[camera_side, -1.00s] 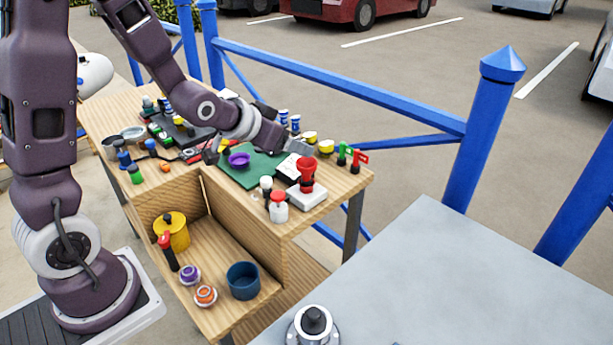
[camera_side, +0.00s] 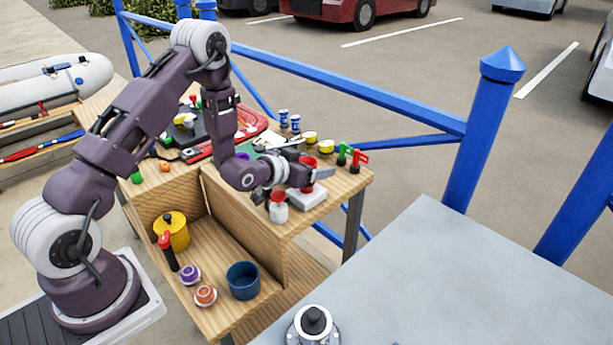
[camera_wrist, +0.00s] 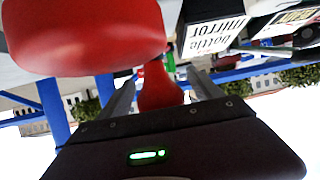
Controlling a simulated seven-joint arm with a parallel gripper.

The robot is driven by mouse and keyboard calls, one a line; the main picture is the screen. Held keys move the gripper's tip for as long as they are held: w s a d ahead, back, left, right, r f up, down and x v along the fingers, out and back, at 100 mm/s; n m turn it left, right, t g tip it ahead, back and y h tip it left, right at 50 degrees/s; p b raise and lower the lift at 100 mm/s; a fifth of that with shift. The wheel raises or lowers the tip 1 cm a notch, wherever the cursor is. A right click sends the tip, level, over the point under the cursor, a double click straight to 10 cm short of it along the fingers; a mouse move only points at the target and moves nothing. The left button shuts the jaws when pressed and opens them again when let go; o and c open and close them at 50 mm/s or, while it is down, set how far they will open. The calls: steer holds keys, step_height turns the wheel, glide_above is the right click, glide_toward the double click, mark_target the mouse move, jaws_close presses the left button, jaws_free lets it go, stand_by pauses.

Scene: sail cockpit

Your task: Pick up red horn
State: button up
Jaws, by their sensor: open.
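The red horn (camera_side: 309,161) stands upright on a white block (camera_side: 304,203) near the front right corner of the wooden bench. My gripper (camera_side: 312,170) is level with the horn's middle, its fingers open on either side, and partly hides it. A narrower red part (camera_wrist: 158,88) shows between the open fingers of my gripper (camera_wrist: 160,80). I cannot tell whether a finger touches it.
A white bottle with a red cap (camera_side: 278,207) stands just left of the white block. Red and green handled items (camera_side: 351,157) stand close on the right. A labelled box (camera_wrist: 212,35) shows in the wrist view. Blue railing (camera_side: 400,108) runs behind the bench.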

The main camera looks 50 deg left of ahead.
steer(key=shift+r, duration=0.1)
jaws_close()
